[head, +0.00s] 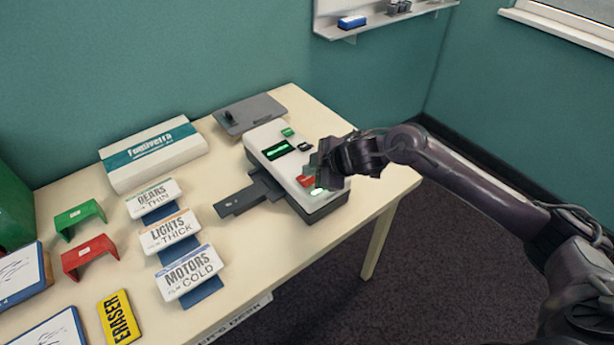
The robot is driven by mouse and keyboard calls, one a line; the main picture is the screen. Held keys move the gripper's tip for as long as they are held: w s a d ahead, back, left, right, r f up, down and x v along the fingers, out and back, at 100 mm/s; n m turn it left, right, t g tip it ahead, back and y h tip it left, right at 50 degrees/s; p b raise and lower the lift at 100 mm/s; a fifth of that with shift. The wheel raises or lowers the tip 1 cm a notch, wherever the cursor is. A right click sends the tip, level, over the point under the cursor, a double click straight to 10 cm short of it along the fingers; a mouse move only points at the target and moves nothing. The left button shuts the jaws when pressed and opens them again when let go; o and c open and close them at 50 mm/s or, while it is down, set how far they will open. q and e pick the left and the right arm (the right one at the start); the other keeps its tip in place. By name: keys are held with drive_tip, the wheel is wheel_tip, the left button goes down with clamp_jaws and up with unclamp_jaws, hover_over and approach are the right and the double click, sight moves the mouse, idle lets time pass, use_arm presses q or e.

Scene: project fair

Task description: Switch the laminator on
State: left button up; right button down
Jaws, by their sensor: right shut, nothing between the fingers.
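The laminator (268,135) is a white machine with a dark grey base on the table's right part. Its top has a dark display (278,150) with green lit marks, a small green part (288,132), a black part (305,147) and a red part (306,181). A bright greenish-white glow (318,191) shows at its front right corner. My right gripper (318,177) is shut and empty over the laminator's right end, beside the red part. Its fingertips partly hide that end, and I cannot tell whether they touch it. My left gripper is out of view.
A white and teal box (152,155) and a grey flat device (248,114) stand at the back of the table. Three labelled packs, including the MOTORS pack (190,272), lie left of the laminator. Green and red brackets (90,257) and a yellow eraser (119,318) are further left.

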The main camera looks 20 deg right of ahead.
sight(311, 181)
wheel_tip(311, 181, up, 6)
drive_tip(key=p, duration=0.5)
drive_tip(key=shift+p, duration=0.4)
